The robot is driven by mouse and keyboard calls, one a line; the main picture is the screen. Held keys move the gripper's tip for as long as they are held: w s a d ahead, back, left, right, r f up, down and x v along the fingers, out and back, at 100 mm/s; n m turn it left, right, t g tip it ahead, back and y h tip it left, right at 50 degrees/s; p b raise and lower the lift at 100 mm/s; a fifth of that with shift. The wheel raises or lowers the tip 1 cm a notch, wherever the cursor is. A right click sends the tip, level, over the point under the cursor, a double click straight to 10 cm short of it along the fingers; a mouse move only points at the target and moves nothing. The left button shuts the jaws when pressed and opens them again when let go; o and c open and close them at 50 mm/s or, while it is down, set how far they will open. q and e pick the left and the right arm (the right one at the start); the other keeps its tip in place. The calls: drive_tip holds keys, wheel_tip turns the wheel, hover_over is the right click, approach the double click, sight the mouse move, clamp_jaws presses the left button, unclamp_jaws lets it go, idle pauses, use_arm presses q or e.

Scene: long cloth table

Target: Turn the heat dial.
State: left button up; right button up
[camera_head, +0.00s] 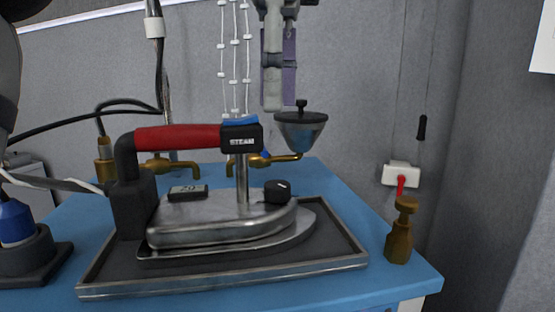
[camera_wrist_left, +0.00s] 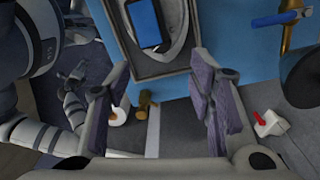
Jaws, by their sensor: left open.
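The iron (camera_head: 225,222) has a red handle (camera_head: 178,137) and a STEAM block (camera_head: 241,138) with a blue top. It lies on a dark metal-rimmed tray (camera_head: 222,290). A round black dial (camera_head: 278,191) with a small white mark sits on the iron's right part. My left gripper (camera_head: 280,104) hangs fingers down above and behind the dial, apart from it. In the left wrist view my left gripper (camera_wrist_left: 158,118) is open, with nothing between its fingers. The iron (camera_wrist_left: 176,42) shows there at the top; I cannot make out the dial. My right gripper is not identifiable.
Brass taps (camera_head: 170,165) are behind the iron. A brass bottle-shaped piece (camera_head: 399,235) stands at the blue table's right edge. A white wall box (camera_head: 400,175) with a red lever is beyond.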

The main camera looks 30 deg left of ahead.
sight(276, 184)
use_arm(q)
wheel_tip(276, 184, down, 11)
drive_tip(key=shift+r, duration=0.1)
drive_tip(key=shift+c, duration=0.6)
